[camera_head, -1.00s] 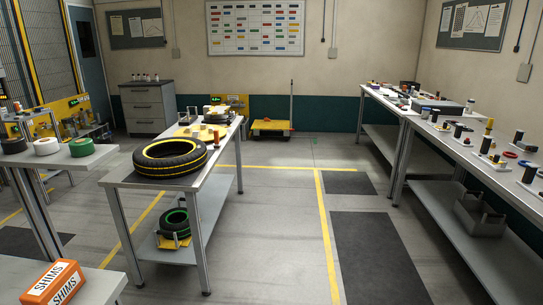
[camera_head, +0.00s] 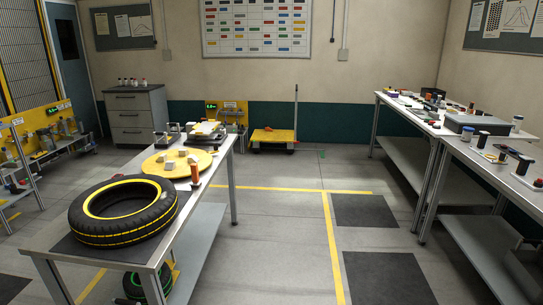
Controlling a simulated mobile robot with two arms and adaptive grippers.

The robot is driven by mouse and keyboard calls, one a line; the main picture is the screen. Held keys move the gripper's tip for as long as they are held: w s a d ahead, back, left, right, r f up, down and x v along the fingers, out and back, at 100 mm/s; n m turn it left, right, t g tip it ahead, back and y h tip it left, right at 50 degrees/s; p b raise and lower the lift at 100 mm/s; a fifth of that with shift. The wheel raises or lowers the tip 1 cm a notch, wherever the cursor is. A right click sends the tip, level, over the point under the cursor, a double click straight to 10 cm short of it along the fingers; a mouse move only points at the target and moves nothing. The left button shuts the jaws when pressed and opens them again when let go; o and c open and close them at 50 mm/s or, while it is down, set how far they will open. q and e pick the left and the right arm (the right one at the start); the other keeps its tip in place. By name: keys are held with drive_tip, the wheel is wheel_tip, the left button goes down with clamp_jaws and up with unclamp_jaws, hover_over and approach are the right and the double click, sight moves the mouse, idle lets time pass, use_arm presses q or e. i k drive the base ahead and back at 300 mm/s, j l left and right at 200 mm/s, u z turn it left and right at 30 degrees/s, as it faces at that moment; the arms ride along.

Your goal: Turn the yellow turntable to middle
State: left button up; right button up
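The yellow turntable (camera_head: 178,162) is a flat round disc lying on the metal table ahead and left of centre, behind a large tyre. Several small light-coloured blocks stand on the disc. An upright orange-handled piece (camera_head: 195,174) is at its right edge. The black tyre with a yellow stripe (camera_head: 124,211) lies flat on a dark mat at the near end of the same table. Neither of my grippers shows in the head view.
The metal table (camera_head: 215,173) has a lower shelf with a green-striped tyre (camera_head: 133,284). Long workbenches (camera_head: 436,131) with many small items line the right. A yellow cart (camera_head: 274,137) stands by the back wall. The floor (camera_head: 278,225) between table and benches is clear.

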sight(172, 164)
drive_tip(key=i, duration=1.7)
